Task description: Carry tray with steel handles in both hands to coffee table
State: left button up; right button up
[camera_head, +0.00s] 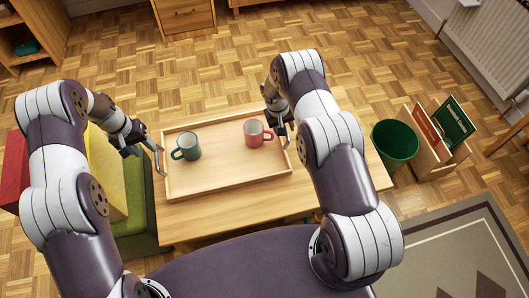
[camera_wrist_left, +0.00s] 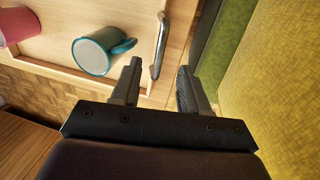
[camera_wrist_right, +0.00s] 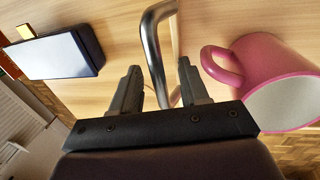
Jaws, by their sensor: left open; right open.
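The wooden tray (camera_head: 215,190) lies flat on a low wooden table (camera_head: 200,225). A teal mug (camera_head: 187,147) and a pink mug (camera_head: 256,133) stand in it. My left gripper (camera_head: 137,146) is open at the tray's left end; in the left wrist view the steel handle (camera_wrist_left: 160,45) lies just beyond and between its fingertips (camera_wrist_left: 159,67). My right gripper (camera_head: 278,122) is open at the right end; in the right wrist view the other steel handle (camera_wrist_right: 152,52) runs between its fingers (camera_wrist_right: 159,68), apparently not clamped. The pink mug (camera_wrist_right: 275,80) is close beside that gripper.
A green and yellow seat (camera_head: 133,190) stands left of the table. A green bin (camera_head: 394,143) and a wooden rack (camera_head: 432,150) stand right. A dark item with a pale top (camera_wrist_right: 55,55) lies near the right gripper. Parquet floor beyond the table is clear.

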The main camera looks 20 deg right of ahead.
jog(key=shift+r, duration=0.3)
pick_arm(q)
jog(key=r, duration=0.3)
jog(key=shift+a, duration=0.3)
pick_arm(e)
jog(key=v, duration=1.1)
jog(key=shift+r, duration=0.2)
pick_arm(q)
jog(key=shift+w, duration=0.1)
pick_arm(e)
jog(key=shift+w+a, duration=0.1)
jog(key=shift+w, duration=0.05)
